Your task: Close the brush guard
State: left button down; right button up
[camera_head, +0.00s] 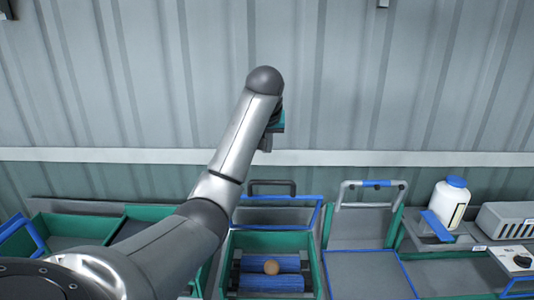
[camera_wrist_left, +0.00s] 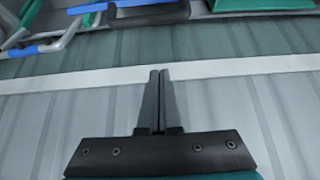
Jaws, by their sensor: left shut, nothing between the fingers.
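The brush guard (camera_head: 320,213) appears to be the blue-edged frame with a dark handle (camera_head: 271,187), raised behind the green-walled brush bed. Two blue brush rollers (camera_head: 270,283) lie uncovered in that bed, with a round orange-brown fruit (camera_head: 271,267) on them. My left gripper (camera_head: 266,143) is above and behind the handle, near the wall, apart from it and partly hidden by my arm. In the left wrist view its fingers (camera_wrist_left: 158,75) are shut and empty, and the dark handle (camera_wrist_left: 150,15) shows at the top edge. My right gripper is out of view.
To the right stands a grey panel with a light handle and blue grip (camera_head: 376,184). Further right are a white bottle with a blue cap (camera_head: 450,203) and a grey box (camera_head: 507,219). Green-walled trays (camera_head: 72,227) lie left. The ribbed wall (camera_head: 400,80) closes off the back.

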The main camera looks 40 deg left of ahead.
pick_arm(q)
jog(key=shift+w+a+f+p, duration=0.15)
jog(key=shift+f+p, duration=0.3)
jog(key=shift+f, duration=0.95)
jog(key=shift+w+a+f+p, duration=0.1)
jog(key=shift+f+p, duration=0.35)
jog(key=shift+f, duration=0.95)
jog(key=shift+w+a+f+p, duration=0.15)
jog(key=shift+f+p, duration=0.3)
jog(key=shift+f, duration=0.95)
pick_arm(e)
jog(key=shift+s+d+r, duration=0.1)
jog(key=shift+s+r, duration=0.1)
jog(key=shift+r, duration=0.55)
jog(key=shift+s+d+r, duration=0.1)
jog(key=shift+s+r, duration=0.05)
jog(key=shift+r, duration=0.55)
pick_arm(q)
jog(key=shift+d, duration=0.1)
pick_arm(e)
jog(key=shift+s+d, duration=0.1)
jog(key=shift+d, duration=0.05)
pick_arm(q)
jog(key=shift+f, duration=0.1)
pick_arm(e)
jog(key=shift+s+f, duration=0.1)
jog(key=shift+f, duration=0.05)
